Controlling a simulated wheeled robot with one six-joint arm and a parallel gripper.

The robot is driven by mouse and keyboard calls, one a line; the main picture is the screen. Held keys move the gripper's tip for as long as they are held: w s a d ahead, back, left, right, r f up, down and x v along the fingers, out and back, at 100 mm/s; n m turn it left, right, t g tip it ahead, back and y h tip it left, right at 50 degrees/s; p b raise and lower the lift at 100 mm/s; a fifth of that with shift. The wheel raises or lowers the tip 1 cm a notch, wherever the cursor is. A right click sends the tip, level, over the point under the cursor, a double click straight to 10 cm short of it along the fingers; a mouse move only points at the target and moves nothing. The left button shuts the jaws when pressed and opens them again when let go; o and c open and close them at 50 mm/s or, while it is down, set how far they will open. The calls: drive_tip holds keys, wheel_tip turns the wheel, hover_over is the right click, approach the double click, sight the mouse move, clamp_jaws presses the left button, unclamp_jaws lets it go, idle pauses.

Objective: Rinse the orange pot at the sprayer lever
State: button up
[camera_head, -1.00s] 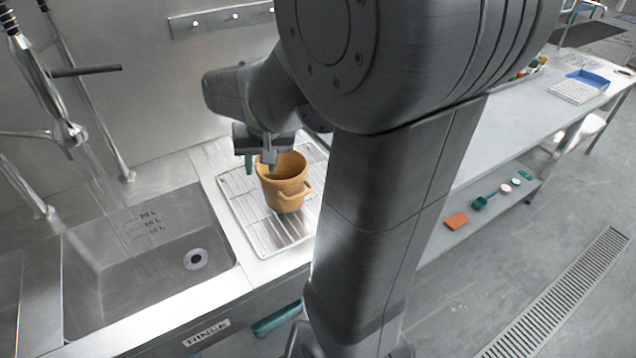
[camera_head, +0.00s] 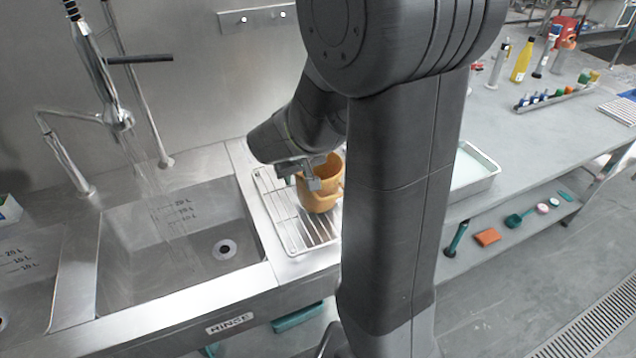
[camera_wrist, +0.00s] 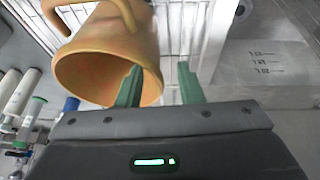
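The orange pot (camera_head: 325,196) stands upright on the wire rack (camera_head: 291,240) right of the sink. My gripper (camera_head: 303,182) is at the pot's left rim. In the wrist view one green finger is inside the mouth of the pot (camera_wrist: 88,72) and the other is outside its wall. A gap shows between the wall and the outer finger, so my gripper (camera_wrist: 158,80) is open. The sprayer (camera_head: 120,118) hangs over the sink at the left, with its black lever (camera_head: 140,59) pointing right. Faint streaks fall below its head.
The sink basin (camera_head: 170,265) is empty, with a drain at its right. A steel wall stands behind. Right of my arm, the counter holds a white tray (camera_head: 472,172), bottles and a small rack (camera_head: 553,97). A lower shelf carries an orange block (camera_head: 487,237) and brushes.

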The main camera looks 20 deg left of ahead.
sight(295, 181)
drive_tip(key=shift+a+p+x, duration=0.1)
drive_tip(key=shift+p+x, duration=0.15)
drive_tip(key=shift+x, duration=1.1)
drive_tip(key=shift+a+p+x, duration=0.15)
drive_tip(key=shift+p+x, duration=0.05)
drive_tip(key=shift+x, duration=1.2)
drive_tip(key=shift+w+r, duration=0.15)
drive_tip(key=shift+r, duration=0.05)
clamp_jaws()
